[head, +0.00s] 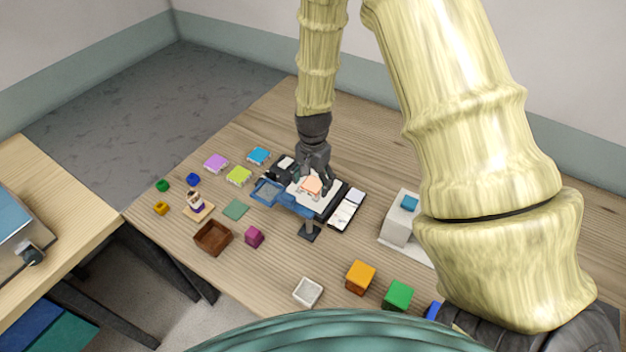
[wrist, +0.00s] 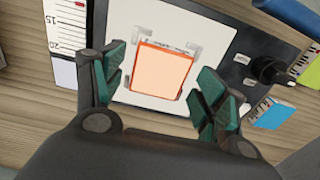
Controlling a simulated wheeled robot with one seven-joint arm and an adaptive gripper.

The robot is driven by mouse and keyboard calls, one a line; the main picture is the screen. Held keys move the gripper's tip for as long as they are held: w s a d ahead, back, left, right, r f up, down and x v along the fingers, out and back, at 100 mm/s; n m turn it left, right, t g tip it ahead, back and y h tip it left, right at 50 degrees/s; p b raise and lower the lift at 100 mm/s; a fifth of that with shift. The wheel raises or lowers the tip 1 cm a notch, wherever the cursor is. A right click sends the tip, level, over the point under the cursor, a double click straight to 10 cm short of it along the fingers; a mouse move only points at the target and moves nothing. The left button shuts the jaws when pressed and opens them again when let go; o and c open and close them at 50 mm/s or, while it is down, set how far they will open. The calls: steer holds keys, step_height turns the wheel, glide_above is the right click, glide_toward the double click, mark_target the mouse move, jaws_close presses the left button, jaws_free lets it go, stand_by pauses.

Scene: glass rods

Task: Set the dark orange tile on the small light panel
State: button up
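The orange tile (head: 312,186) has a pale peach face and dark orange edges. In the wrist view the tile (wrist: 162,72) lies over the white light panel (wrist: 205,22), slightly turned, with grey corner marks around it. The panel (head: 328,207) is set in a dark device in the head view. My gripper (wrist: 162,88) is open, with one green-padded finger on each side of the tile and visible gaps between. In the head view my gripper (head: 314,176) is just above the panel and partly covers it.
A white block-shaped device (head: 396,222) stands to the right.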

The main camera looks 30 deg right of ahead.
steer(key=shift+r, duration=0.1)
step_height(320, 180, up, 12)
stand_by(0.9)
